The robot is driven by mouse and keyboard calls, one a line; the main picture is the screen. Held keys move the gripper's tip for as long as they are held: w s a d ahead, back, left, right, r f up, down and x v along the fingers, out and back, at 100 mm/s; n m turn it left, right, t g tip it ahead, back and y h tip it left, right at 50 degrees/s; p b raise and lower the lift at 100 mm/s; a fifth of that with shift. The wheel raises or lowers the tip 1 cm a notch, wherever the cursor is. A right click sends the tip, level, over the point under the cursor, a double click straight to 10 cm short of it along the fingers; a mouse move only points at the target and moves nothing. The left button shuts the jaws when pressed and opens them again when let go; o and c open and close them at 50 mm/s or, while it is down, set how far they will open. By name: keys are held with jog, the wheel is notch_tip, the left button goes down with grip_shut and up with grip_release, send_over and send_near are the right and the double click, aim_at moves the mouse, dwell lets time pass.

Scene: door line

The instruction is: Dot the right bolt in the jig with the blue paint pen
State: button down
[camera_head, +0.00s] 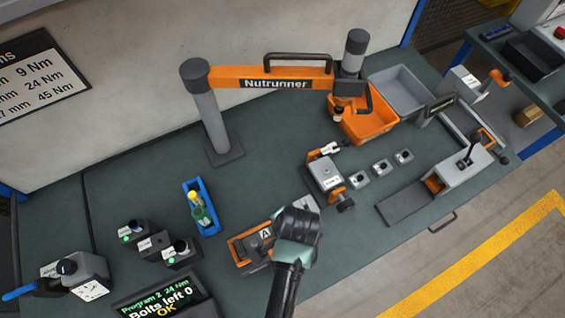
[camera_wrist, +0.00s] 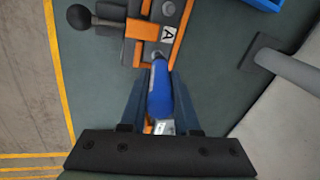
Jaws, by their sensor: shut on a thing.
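My gripper (camera_wrist: 159,78) is shut on the blue paint pen (camera_wrist: 160,95). In the wrist view the pen's blue body lies between my two dark fingers, its narrow grey end towards the jig. The jig (camera_wrist: 140,28), orange and grey with a white A label, is just beyond the pen. A round grey bolt head (camera_wrist: 168,8) shows at the jig's top edge. The pen's narrow end is at the jig's near edge; I cannot tell whether it touches a bolt there. In the head view my gripper (camera_head: 297,225) is right of the jig (camera_head: 240,247) and hides part of it.
A blue tray (camera_head: 211,229) with yellow and green pens stands left of the jig. A display (camera_head: 158,298) reads "Bolts left 0 OK". The orange Nutrunner arm (camera_head: 270,78) spans the back. An orange-and-grey fixture (camera_head: 325,175) stands behind my gripper. A black ball-ended lever (camera_wrist: 80,16) projects from the jig.

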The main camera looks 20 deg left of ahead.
jog(key=shift+f, duration=0.4)
jog(key=shift+r, duration=0.1)
dwell(0.4)
notch_tip(320, 180, up, 6)
jog(key=p, duration=0.6)
